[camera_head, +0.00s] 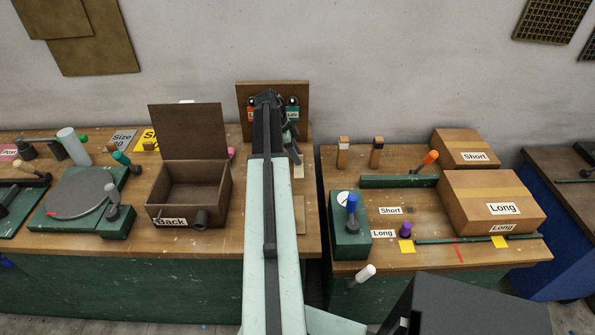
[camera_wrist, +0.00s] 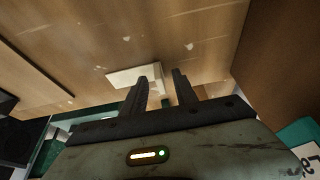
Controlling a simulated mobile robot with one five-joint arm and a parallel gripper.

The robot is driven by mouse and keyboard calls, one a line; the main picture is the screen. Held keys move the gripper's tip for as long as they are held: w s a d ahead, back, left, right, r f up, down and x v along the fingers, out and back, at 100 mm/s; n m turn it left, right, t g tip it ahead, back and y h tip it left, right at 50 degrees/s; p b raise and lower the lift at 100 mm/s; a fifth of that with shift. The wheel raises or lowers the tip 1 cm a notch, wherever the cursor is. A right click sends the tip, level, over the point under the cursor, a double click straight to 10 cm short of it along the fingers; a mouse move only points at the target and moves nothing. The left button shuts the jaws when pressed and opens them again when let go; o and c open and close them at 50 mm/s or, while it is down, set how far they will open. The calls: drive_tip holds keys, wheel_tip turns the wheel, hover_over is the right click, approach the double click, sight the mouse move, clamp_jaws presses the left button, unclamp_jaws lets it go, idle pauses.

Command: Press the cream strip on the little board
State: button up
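In the wrist view, a cream strip (camera_wrist: 124,78) lies on a light brown wooden surface (camera_wrist: 85,50), just beyond the fingertips. The left finger overlaps part of it. My gripper (camera_wrist: 160,75) has its two dark fingers apart with nothing held between them. I cannot tell whether the fingers touch the surface. In the head view, my arm reaches to the back of the bench, where a brown upright board (camera_head: 244,90) stands. My gripper is hard to make out there. A small pale patch (camera_head: 299,171) shows just right of my arm. I cannot tell which piece is the little board.
An open brown box (camera_head: 188,210) stands left of my arm. A turntable (camera_head: 80,195) is farther left. Across a gap, the right bench holds cardboard boxes (camera_head: 490,205), a green block (camera_head: 350,240) and several coloured handles. A brown panel (camera_wrist: 285,60) stands close on the wrist view's right.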

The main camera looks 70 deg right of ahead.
drive_tip(key=shift+s+f, duration=0.1)
drive_tip(key=shift+f, duration=0.15)
clamp_jaws()
idle(1.3)
